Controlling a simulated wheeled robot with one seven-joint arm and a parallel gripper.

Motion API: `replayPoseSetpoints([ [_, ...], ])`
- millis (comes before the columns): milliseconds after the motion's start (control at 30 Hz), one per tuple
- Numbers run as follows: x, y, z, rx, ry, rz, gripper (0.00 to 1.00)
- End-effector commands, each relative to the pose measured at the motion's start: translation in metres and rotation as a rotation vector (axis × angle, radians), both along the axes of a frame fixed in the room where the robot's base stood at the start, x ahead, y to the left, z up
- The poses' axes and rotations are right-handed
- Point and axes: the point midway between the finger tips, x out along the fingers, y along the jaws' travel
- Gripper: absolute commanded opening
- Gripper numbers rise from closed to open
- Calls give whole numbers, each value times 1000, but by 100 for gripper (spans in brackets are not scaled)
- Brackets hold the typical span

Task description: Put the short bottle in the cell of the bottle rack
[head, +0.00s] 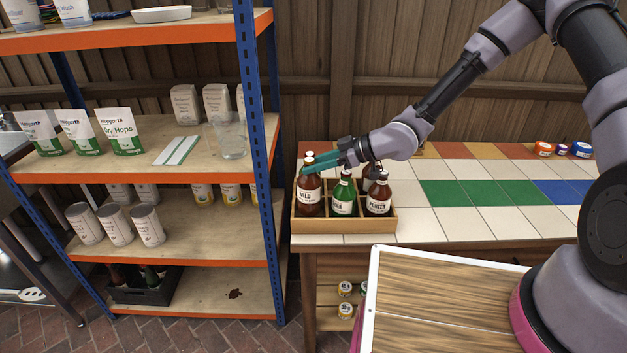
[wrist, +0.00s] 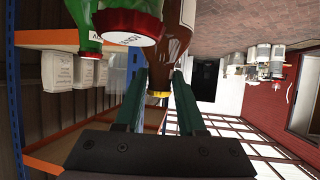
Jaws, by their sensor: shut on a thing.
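The wooden bottle rack (head: 343,226) stands at the left end of the tiled counter. A brown bottle labelled MILD (head: 308,197) is at its front left, a green bottle (head: 343,196) at front middle and a brown PORTER bottle (head: 378,197) at front right. More bottle tops show behind, partly hidden by my arm. My gripper (head: 312,166) reaches in from the right over the rack, at the MILD bottle's neck. In the wrist view its teal fingers are shut on a brown bottle (wrist: 168,62) with a yellow cap. Whether that bottle touches the rack floor is unclear.
A blue-and-orange shelf unit (head: 270,170) stands close to the rack's left. A green bottle with a red cap (wrist: 138,22) is beside the held one. The tiled counter (head: 450,168) is clear to the right, up to small jars (head: 562,150) at the far end.

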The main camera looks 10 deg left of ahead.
Motion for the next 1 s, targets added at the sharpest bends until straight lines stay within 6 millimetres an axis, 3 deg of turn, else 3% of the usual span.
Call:
replayPoseSetpoints([
  [300,-1,0,-36,0,0,1,0],
  [667,0,0,-39,1,-2,1,0],
  [700,0,0,-40,-1,-1,0,43],
  [767,0,0,-40,-1,-1,0,66],
  [1000,0,0,-40,-1,-1,0,69],
])
